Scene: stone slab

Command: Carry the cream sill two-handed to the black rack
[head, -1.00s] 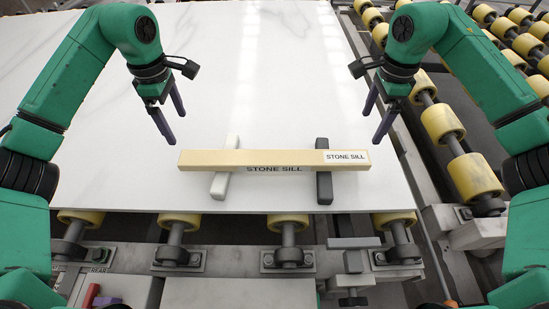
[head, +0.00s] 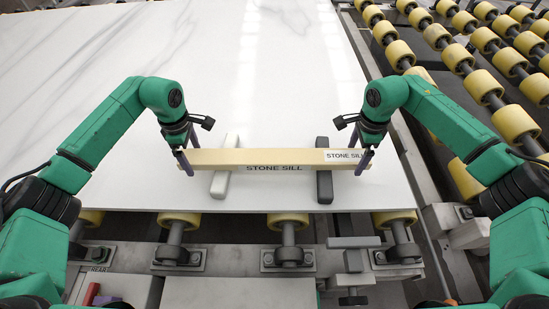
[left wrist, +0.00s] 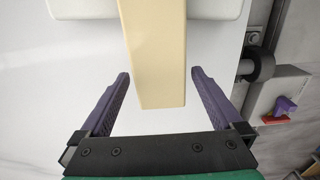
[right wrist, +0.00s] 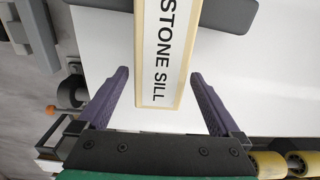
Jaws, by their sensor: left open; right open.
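The cream sill (head: 275,158), labelled STONE SILL, lies across a white block (head: 220,183) and a dark grey block (head: 324,187) on the white slab. My left gripper (head: 188,163) is at the sill's left end; in the left wrist view its open purple fingers (left wrist: 157,90) stand either side of the sill's end (left wrist: 158,85), with gaps. My right gripper (head: 363,162) is at the right end; in the right wrist view its open fingers (right wrist: 159,88) straddle the labelled end (right wrist: 160,50), also with gaps. I cannot make out the black rack.
The white slab (head: 260,60) is clear behind the sill. Rollers with yellow sleeves (head: 515,122) run along the right, and more (head: 288,220) line the slab's front edge. A red-handled part (left wrist: 272,120) shows in the left wrist view.

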